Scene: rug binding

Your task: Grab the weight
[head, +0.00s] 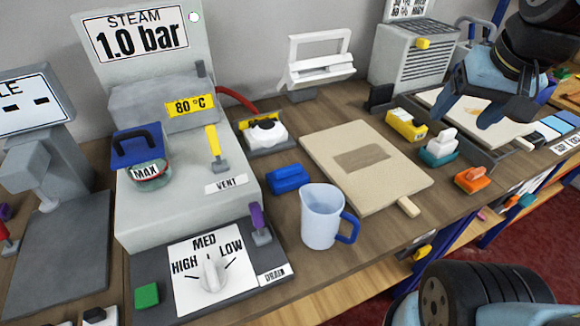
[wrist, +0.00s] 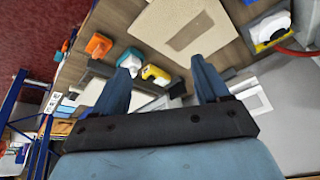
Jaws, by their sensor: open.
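No object is labelled as a weight, so I cannot tell for sure which one it is. Small handled pieces on the bench are candidates: an orange one (head: 472,179), a teal one with a white top (head: 438,150), and a yellow one (head: 406,124). In the wrist view the orange (wrist: 98,45), teal (wrist: 130,60) and yellow (wrist: 155,73) pieces show near my fingers. My gripper (head: 485,108) is open and empty, above the right part of the bench. Its fingertips (wrist: 161,64) are apart, with the yellow piece seen between them.
A beige board (head: 365,190) with a brown patch lies mid-bench. A white jug (head: 322,218) with a blue handle and a blue block (head: 288,178) stand left of it. The steam unit (head: 180,205) fills the left. The bench's front edge runs below the orange piece.

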